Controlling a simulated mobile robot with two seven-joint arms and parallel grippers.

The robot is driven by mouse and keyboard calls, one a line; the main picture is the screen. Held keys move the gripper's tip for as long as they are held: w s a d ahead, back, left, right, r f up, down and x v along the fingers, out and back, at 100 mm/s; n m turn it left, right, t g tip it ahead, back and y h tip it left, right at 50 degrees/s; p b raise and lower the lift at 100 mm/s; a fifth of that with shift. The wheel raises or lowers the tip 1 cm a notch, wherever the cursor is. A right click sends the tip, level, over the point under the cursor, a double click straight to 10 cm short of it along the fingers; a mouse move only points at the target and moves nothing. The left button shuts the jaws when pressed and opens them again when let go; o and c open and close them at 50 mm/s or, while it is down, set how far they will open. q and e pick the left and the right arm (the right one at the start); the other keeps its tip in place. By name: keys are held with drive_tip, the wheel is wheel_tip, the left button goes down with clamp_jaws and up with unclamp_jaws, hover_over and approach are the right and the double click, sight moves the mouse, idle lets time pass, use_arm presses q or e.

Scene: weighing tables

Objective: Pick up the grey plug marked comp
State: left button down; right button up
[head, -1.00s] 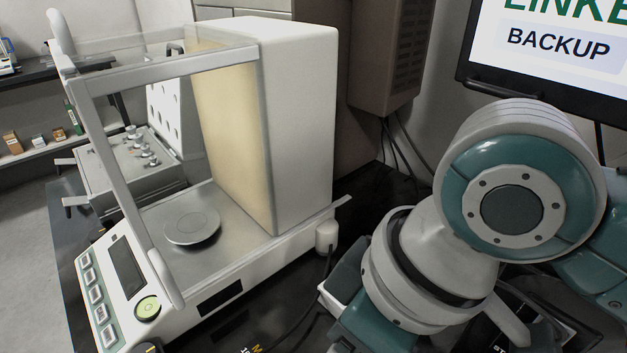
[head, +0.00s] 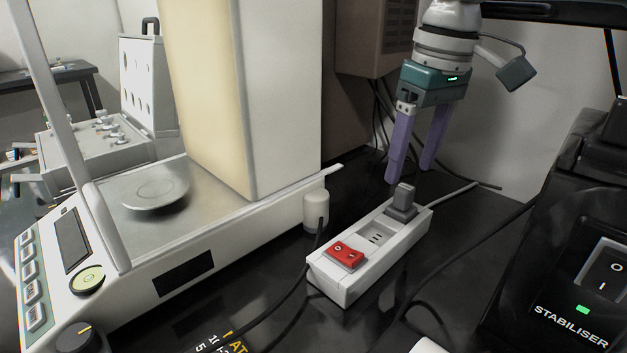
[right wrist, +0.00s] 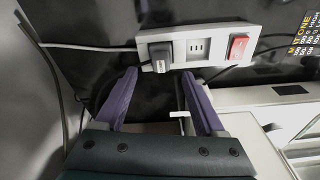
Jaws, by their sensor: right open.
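A dark grey plug (head: 402,203) stands upright in the far end socket of a white power strip (head: 350,284). In the right wrist view the plug (right wrist: 161,56) sits at the left part of the strip (right wrist: 212,36), with a pale mark too small to read. My right gripper (head: 408,174) is open and empty, its purple fingers pointing down just above and behind the plug. In the right wrist view the two fingertips (right wrist: 159,74) lie apart, one to each side of the plug's line, short of it. My left gripper is not in view.
A red switch (head: 344,255) is at the strip's near end. A white balance (head: 150,285) with a tall housing stands at the left. A black stabiliser (head: 570,270) stands at the right. Cables (head: 470,189) cross the black table around the strip.

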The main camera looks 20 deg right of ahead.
sight(406, 187)
wheel_tip(406, 187, down, 5)
drive_tip(key=shift+w+a+f+b, duration=0.1)
drive_tip(key=shift+w+b, duration=0.05)
drive_tip(key=shift+b, duration=0.45)
clamp_jaws()
